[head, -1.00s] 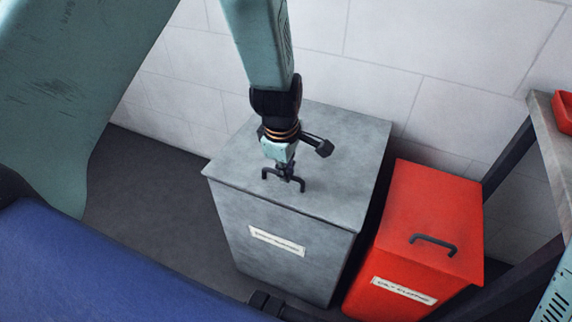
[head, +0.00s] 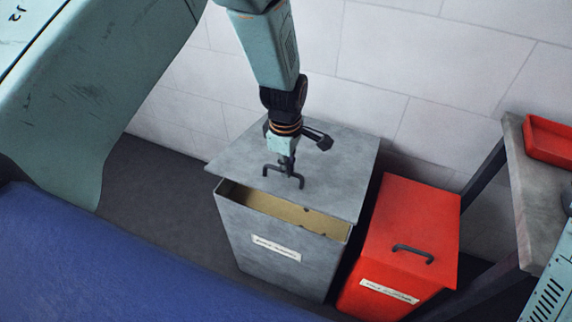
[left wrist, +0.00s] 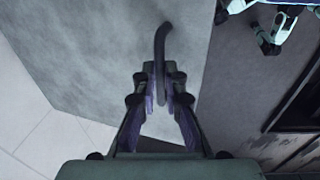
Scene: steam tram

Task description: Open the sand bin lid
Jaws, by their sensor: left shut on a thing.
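The grey sand bin (head: 265,258) stands on the floor by the wall, with a white label on its front. Its grey lid (head: 330,190) is raised at the front edge, and a gap shows tan sand (head: 285,215) inside. A dark handle (head: 270,171) sits on the lid near its front edge. My left gripper (head: 287,173) is shut on this handle. In the left wrist view the handle (left wrist: 161,50) runs between the two fingers of the left gripper (left wrist: 163,90), with the lid (left wrist: 120,50) behind. My right gripper is not in view.
A red bin (head: 412,220) with its lid down and a dark handle stands close on the right of the grey bin. A grey bench (head: 540,195) with a red tray (head: 550,140) is further right. A blue surface (head: 110,265) fills the lower left.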

